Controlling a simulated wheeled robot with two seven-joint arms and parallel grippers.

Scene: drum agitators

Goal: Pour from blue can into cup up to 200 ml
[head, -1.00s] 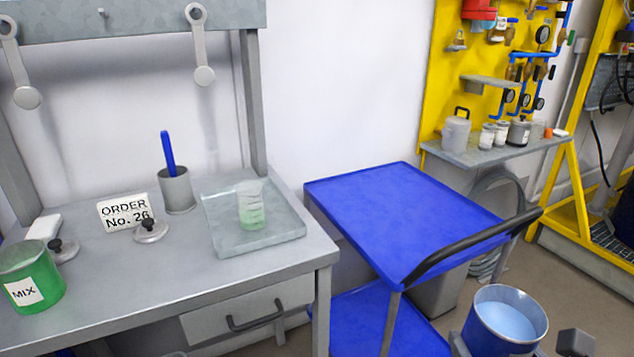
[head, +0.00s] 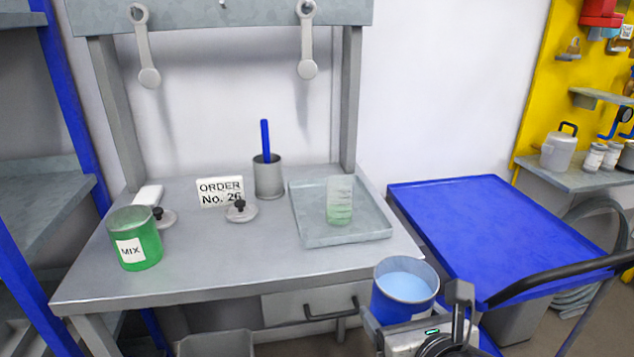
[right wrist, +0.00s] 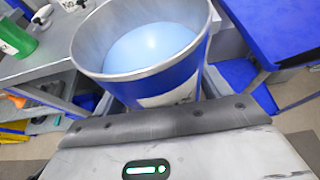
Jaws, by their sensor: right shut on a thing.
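The blue can (head: 404,290), open on top with light blue liquid inside, is upright in front of the bench's right front corner. My right gripper (head: 412,330) is shut on it; the can also fills the top of the right wrist view (right wrist: 170,85). The clear measuring cup (head: 340,200) stands on a grey tray (head: 310,236) on the bench and holds some green liquid low down. The can is apart from the cup, nearer to me and to the right. My left gripper is in neither view.
A green MIX can (head: 135,240) stands at the bench's left. An order card (head: 219,191), a lid (head: 241,212) and a grey holder (head: 268,178) with a blue stick are behind. A blue cart (head: 490,220) is at the right. The bench's front middle is clear.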

